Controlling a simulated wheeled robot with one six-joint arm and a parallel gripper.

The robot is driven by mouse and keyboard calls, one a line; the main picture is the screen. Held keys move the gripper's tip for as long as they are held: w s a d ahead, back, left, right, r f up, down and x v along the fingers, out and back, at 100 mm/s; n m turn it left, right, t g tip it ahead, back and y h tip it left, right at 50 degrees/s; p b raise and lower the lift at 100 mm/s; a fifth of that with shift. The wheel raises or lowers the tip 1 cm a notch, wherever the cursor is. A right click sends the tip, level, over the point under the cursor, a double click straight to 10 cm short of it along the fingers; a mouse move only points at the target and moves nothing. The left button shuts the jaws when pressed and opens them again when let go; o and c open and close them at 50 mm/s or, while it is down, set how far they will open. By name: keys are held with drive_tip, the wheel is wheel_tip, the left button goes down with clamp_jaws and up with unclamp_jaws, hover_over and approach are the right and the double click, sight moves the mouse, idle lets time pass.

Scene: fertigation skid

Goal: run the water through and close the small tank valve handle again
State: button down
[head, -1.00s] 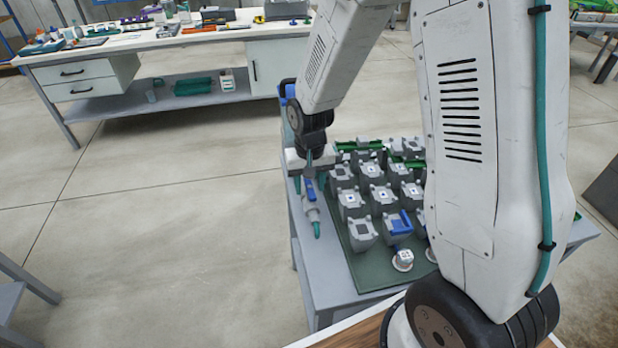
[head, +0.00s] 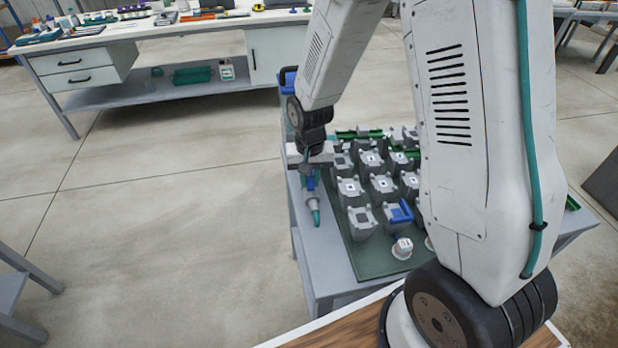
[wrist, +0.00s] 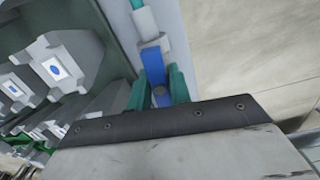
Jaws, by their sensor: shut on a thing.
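The small valve has a blue handle (head: 309,183) on a light grey body (head: 313,204) with a teal end (head: 316,218), at the left edge of the grey bench. In the wrist view the blue handle (wrist: 154,66) lies roughly in line with the pale pipe and teal hose. My gripper (wrist: 157,92) has teal fingers, one on each side of the near end of the handle, shut on it. In the head view my gripper (head: 308,168) reaches down onto the valve, and its fingers are hard to make out. No water flow can be seen.
Several grey block-shaped units stand in rows on a dark green mat (head: 368,262), close right of the valve. One has a blue lever (head: 401,212). A small white round part (head: 402,248) sits at the mat's front. Open floor lies left of the bench.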

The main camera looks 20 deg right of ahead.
drive_tip(key=m, duration=0.4)
drive_tip(key=shift+m, duration=0.4)
drive_tip(key=m, duration=0.4)
drive_tip(key=shift+m, duration=0.3)
drive_tip(key=m, duration=0.4)
drive_tip(key=shift+m, duration=0.3)
drive_tip(key=m, duration=0.4)
drive_tip(key=c, duration=1.2)
unclamp_jaws()
wheel_tip(320, 180, up, 10)
drive_tip(key=shift+r, duration=0.1)
